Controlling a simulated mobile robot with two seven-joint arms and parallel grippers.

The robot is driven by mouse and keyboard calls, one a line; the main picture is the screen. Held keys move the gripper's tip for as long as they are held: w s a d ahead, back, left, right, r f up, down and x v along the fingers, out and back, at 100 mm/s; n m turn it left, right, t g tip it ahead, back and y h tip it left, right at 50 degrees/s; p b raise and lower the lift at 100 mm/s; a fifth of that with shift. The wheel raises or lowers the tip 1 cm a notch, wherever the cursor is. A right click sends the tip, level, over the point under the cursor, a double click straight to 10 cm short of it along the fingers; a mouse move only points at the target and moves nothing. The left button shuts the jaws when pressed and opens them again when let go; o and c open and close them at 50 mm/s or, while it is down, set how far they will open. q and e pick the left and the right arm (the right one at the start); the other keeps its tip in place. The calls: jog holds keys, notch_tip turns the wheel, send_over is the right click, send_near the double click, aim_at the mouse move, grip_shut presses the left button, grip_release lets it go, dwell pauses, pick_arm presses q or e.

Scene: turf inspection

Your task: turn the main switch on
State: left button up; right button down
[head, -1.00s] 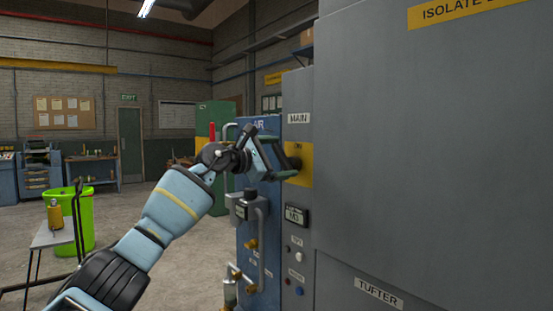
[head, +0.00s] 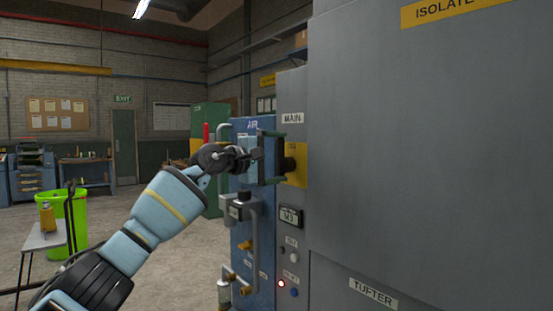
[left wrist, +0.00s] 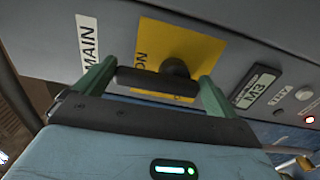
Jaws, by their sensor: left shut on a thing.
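The main switch is a dark handle (head: 289,164) on a yellow plate (head: 298,178) below the MAIN label (head: 292,118), on the grey cabinet front. My left gripper (head: 273,158) is at the switch, its green fingers one above the other. In the left wrist view its fingers (left wrist: 158,88) are shut on the ends of the dark handle bar (left wrist: 160,82), in front of the yellow plate (left wrist: 193,47). The bar stands about upright, its upper end beside the ON lettering (left wrist: 142,61). My right gripper is not in view.
Below the switch are a small meter (head: 291,216), a pale button (head: 295,257) and a lit red lamp (head: 281,284). The blue AIR panel (head: 240,262) with valves and pipes stands just left. A green bin (head: 75,225) and small table stand farther left on open floor.

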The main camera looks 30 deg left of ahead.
pick_arm(q)
jog(key=shift+m, duration=0.3)
jog(key=o, duration=1)
jog(key=shift+s, duration=0.1)
jog(key=shift+b+v, duration=0.5)
jog(key=shift+v, duration=3.35)
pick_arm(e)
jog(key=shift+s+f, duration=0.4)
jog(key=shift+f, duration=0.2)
pick_arm(q)
jog(key=shift+d, duration=0.1)
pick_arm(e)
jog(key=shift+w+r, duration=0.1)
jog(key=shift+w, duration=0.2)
